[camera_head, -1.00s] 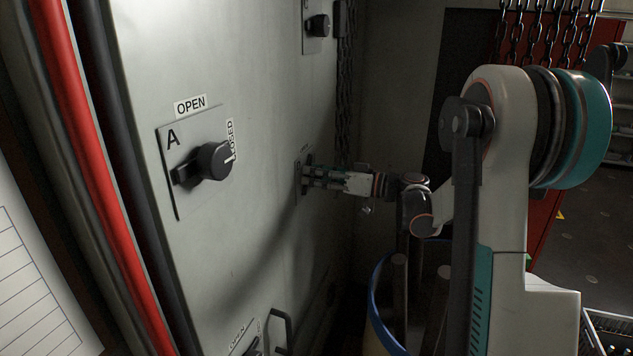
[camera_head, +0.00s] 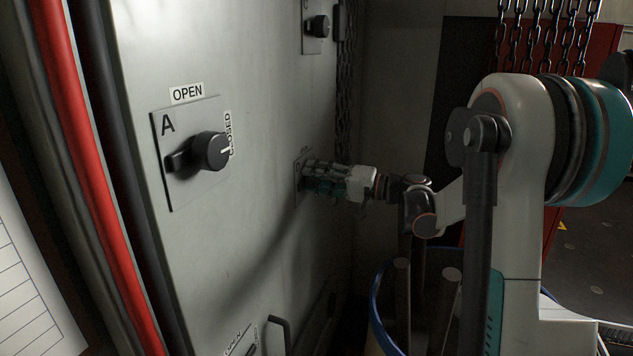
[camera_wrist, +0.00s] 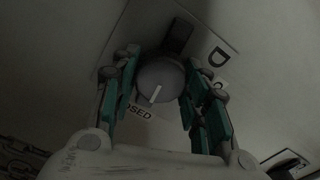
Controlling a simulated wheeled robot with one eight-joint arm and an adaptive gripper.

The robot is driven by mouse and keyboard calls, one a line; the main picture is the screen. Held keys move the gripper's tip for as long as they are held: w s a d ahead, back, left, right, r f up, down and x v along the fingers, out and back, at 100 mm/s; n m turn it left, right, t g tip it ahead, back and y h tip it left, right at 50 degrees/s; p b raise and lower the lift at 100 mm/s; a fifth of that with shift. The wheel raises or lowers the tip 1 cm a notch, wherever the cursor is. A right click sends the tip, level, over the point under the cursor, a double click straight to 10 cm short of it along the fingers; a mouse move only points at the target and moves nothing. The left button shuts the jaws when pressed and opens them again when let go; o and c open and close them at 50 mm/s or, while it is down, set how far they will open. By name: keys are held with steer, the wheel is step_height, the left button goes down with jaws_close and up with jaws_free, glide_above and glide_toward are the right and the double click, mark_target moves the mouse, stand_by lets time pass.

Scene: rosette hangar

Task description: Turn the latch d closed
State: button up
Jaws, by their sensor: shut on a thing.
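Latch D shows in the wrist view as a round dark knob (camera_wrist: 160,78) with a black lever end pointing to the upper right. Its white mark points down and slightly left, toward the partly hidden CLOSED label (camera_wrist: 138,112). The letter D (camera_wrist: 218,57) is on its plate to the right. My gripper (camera_head: 314,179) is at this latch on the grey cabinet wall, with its teal-padded fingers on both sides of the knob, shut on it. In the head view my gripper hides most of latch D, and only part of its plate (camera_head: 298,178) shows.
Latch A (camera_head: 210,151) is nearer on the same cabinet (camera_head: 240,240), its mark toward CLOSED. Another latch (camera_head: 318,27) is above, and one is partly visible at the bottom. A handle (camera_head: 282,330), a blue-rimmed bin (camera_head: 376,310) and hanging chains (camera_head: 345,90) are close by.

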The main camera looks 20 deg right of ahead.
steer(key=shift+m, duration=0.9)
steer(key=o, duration=1)
steer(key=shift+o, duration=0.2)
steer(key=shift+d, duration=0.1)
steer(key=v, duration=1.2)
